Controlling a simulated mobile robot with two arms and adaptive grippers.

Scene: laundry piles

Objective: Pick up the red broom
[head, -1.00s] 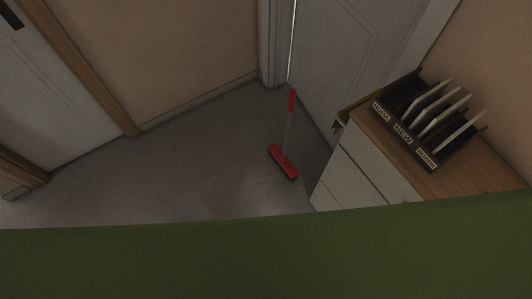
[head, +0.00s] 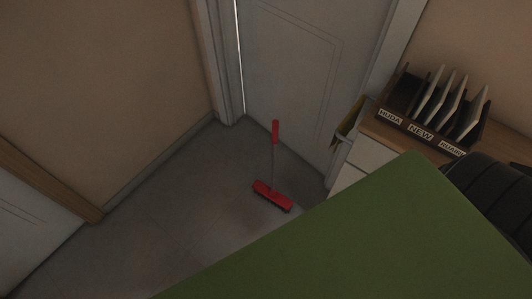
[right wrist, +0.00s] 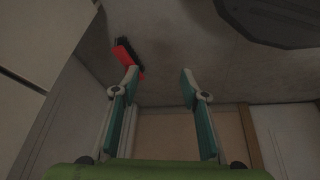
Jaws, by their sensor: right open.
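The red broom (head: 272,195) stands upright on the grey floor by the white door in the head view, its red head on the floor and its handle rising to a red grip (head: 275,132). In the right wrist view the broom's red head and dark bristles (right wrist: 128,56) show at the upper left, just beyond the left finger. My right gripper (right wrist: 158,76) is open with nothing between its fingers, and the broom lies outside them. My left gripper is in neither view.
A white cabinet with a wooden top (head: 376,126) stands right of the broom, bearing a dark file rack (head: 432,132) with several folders. The white door (head: 298,70) is behind the broom. Bare floor (head: 170,215) lies left of it. A green surface, perhaps mine, covers the lower right.

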